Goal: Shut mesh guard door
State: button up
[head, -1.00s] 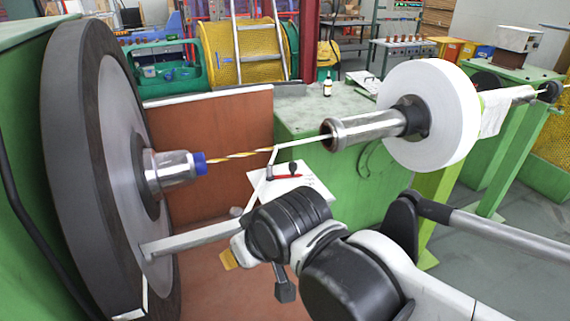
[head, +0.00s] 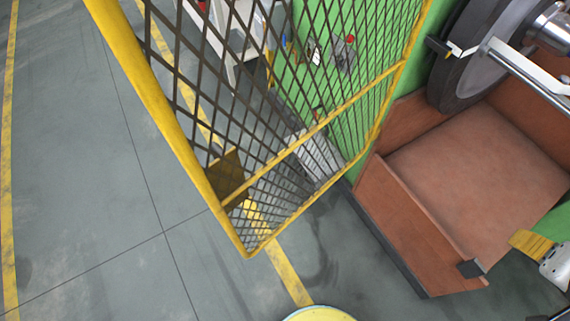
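The mesh guard door (head: 165,110) has a yellow frame with dark diamond mesh and a yellow cross rail. It stands open, swung out over the floor beside the green machine. Its thick outer post runs down the left and ends at a low corner; its top is cut off by the picture. Its other side lies near the green machine wall, but I cannot make out the hinges. A white and black piece of my arm shows at the right edge, well away from the door. My gripper cannot be made out in this view.
A brown open box (head: 470,150) lies under the dark-rimmed wheel (head: 455,75) at right. A metal bar crosses beside the wheel. A yellow rounded thing (head: 320,314) shows at the bottom edge. Grey floor (head: 90,200) with yellow lines is clear at left.

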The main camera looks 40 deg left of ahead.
aim_at(222, 183)
jog(key=k+j, duration=0.25)
jog(key=j, duration=0.2)
jog(key=k+j, duration=0.3)
jog(key=j, duration=0.15)
jog(key=k+j, duration=0.25)
jog(key=j, duration=0.15)
jog(key=k+j, duration=0.3)
jog(key=j, duration=0.15)
jog(key=k+j, duration=0.25)
jog(key=j, duration=0.2)
jog(key=j+u, duration=0.1)
